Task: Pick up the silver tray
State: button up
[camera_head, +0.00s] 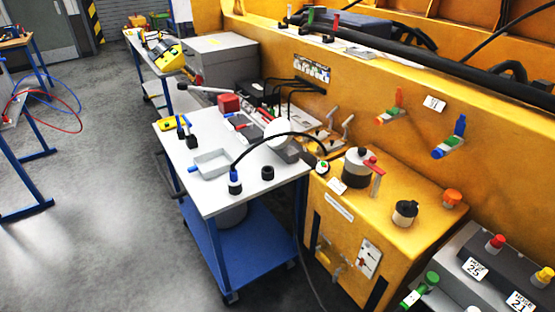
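The silver tray (211,172) is a small, shallow, light grey rectangular tray with raised walls. It lies flat on the white top of a blue-framed cart (213,201), towards the left and front part of that top. Its inside looks empty. A blue piece (194,169) shows at its left end; I cannot tell whether it is attached. My gripper is not in view, and nothing is seen touching the tray from above.
Close right of the tray stand a blue-capped dark bottle (235,184) and a black cylinder (268,173). Black items (190,137) and a yellow item (172,124) lie behind. A black hose (282,134) arches nearby. Yellow machinery (400,200) borders the right; open floor (110,200) lies left.

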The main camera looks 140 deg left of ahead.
aim_at(209, 165)
jog(key=u, duration=0.4)
jog(key=k, duration=0.2)
jog(key=u, duration=3.85)
jog(key=k, duration=0.25)
jog(key=u, duration=0.9)
